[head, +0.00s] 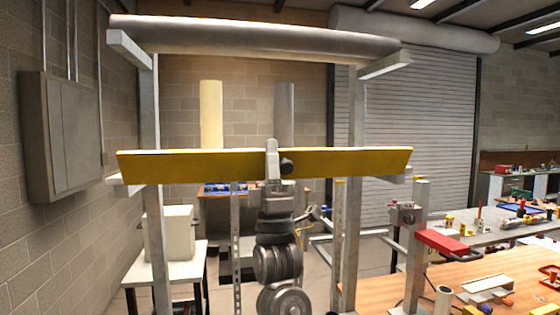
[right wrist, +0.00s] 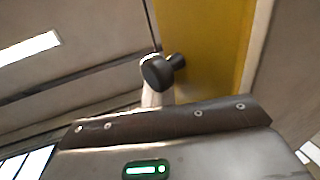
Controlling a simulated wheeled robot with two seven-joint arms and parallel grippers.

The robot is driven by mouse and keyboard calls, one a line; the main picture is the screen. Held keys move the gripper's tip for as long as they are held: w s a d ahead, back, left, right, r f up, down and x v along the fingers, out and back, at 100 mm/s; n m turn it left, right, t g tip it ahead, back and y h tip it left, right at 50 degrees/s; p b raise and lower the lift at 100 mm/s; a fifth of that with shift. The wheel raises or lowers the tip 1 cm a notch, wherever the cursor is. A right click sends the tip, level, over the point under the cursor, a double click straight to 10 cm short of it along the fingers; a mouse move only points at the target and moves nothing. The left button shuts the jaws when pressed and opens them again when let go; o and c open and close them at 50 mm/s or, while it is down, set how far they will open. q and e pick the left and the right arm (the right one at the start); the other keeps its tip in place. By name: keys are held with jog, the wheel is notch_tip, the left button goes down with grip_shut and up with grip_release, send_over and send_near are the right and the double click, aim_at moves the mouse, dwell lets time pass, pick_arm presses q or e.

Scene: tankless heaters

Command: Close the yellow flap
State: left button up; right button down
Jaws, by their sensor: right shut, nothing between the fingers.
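The yellow flap (head: 350,162) is a long, narrow panel lying level across the metal frame in the head view. A dark round knob (head: 287,165) shows near its middle. My right gripper (head: 272,150) is raised upright in front of the flap's middle, just left of the knob, shut and empty. I cannot tell whether it touches the flap. In the right wrist view the yellow flap (right wrist: 210,60) runs along the upper right, with the dark knob (right wrist: 157,72) just beyond my gripper body, which hides most of the fingers. My left gripper is out of view.
A grey roll (head: 270,36) spans the frame's top, and an upright post (head: 357,120) stands right of my arm. A wall cabinet (head: 65,135) hangs at left.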

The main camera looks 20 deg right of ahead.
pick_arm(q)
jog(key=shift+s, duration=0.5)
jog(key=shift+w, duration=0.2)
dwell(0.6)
